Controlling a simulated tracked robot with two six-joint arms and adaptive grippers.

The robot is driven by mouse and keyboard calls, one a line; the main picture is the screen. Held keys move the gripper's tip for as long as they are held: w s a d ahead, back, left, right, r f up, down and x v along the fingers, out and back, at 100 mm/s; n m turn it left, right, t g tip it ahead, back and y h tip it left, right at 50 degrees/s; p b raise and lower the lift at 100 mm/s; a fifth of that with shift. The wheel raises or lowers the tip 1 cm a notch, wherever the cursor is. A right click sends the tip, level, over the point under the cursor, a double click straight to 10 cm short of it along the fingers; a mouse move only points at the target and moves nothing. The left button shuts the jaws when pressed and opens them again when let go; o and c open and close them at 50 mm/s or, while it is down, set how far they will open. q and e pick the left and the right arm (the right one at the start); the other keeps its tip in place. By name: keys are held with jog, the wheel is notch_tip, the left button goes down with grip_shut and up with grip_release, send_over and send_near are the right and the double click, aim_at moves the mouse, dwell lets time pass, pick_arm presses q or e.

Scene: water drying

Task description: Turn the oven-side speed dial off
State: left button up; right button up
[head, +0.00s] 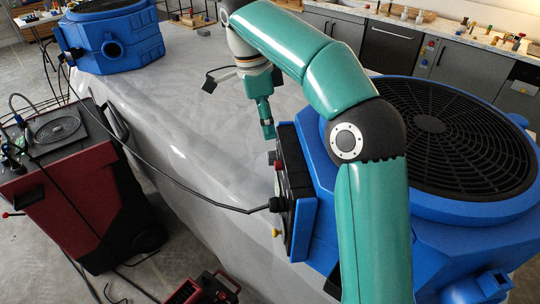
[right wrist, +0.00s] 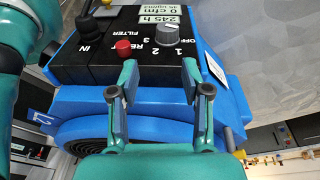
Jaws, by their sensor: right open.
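The grey speed dial (right wrist: 169,34) sits on the black control panel (right wrist: 120,20) of a blue air machine, with OFF, 1, 2 and 3 printed around it. It carries a pale pointer line, but I cannot tell which mark it points at. In the head view the blue machine (head: 318,170) stands at the right, its panel facing left. My right gripper (right wrist: 160,82) is open and empty, its two fingertips apart and short of the dial. In the head view the gripper (head: 266,128) hangs by the machine's panel side. My left gripper is out of view.
A red button (right wrist: 123,45) and a black plug (right wrist: 88,25) share the panel. A black cable (head: 190,190) runs from the machine across the pale covered surface. A second blue machine (head: 108,38) stands far left, a red wheeled unit (head: 70,195) at left. Dark cabinets line the back.

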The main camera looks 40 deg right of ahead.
aim_at(271, 154)
notch_tip(271, 154, up, 6)
jog(key=s+t, duration=0.2)
jog(key=t, duration=0.1)
jog(key=f, duration=0.5)
jog(key=w+f+b, duration=0.1)
jog(key=f, duration=0.4)
jog(key=d+f, duration=0.1)
jog(key=f, duration=0.5)
jog(key=shift+w+b, duration=0.3)
jog(key=shift+w, duration=0.1)
